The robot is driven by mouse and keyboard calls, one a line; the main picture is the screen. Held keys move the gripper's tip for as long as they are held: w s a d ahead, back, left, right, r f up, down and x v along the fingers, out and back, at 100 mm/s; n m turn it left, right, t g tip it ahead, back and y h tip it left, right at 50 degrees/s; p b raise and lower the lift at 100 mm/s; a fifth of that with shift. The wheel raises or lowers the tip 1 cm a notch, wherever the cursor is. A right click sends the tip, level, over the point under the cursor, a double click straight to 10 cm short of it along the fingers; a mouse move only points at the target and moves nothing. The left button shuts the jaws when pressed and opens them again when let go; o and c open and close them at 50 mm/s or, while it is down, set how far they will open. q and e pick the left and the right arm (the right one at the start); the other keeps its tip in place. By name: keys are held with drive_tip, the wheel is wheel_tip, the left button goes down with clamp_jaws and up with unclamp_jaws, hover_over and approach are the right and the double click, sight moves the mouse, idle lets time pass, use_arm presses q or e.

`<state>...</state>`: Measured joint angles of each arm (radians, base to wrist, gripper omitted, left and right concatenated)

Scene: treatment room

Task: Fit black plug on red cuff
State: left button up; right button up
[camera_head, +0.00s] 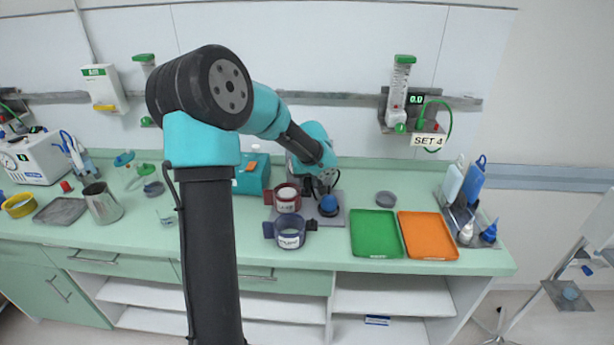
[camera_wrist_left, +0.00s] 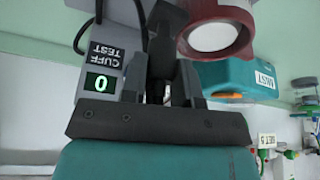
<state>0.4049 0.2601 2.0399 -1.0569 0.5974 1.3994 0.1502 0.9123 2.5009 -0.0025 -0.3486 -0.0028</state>
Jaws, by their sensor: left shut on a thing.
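The red cuff (camera_head: 286,197), a dark red ring with a white inside and a label, stands on the counter left of the cuff tester. It also shows at the top of the left wrist view (camera_wrist_left: 218,30), close beyond my fingers. My left gripper (camera_head: 323,182) is in front of the tester, to the right of the red cuff. In the left wrist view its fingers (camera_wrist_left: 165,88) are shut on a dark piece, apparently the black plug (camera_wrist_left: 162,45), just left of the red cuff. Whether they touch cannot be told. My right gripper is not in view.
The cuff tester (camera_wrist_left: 104,78) reads 0. A blue cuff (camera_head: 290,232) stands in front of the red one, and a blue bulb (camera_head: 328,206) beside it. A teal box (camera_head: 252,176) is behind left. A green tray (camera_head: 376,234) and orange tray (camera_head: 427,236) lie right.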

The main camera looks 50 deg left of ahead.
use_arm(q)
drive_tip(key=shift+f, duration=1.15)
idle(1.2)
drive_tip(key=o, duration=1)
drive_tip(key=shift+r, duration=0.1)
drive_tip(key=shift+r, duration=3.4)
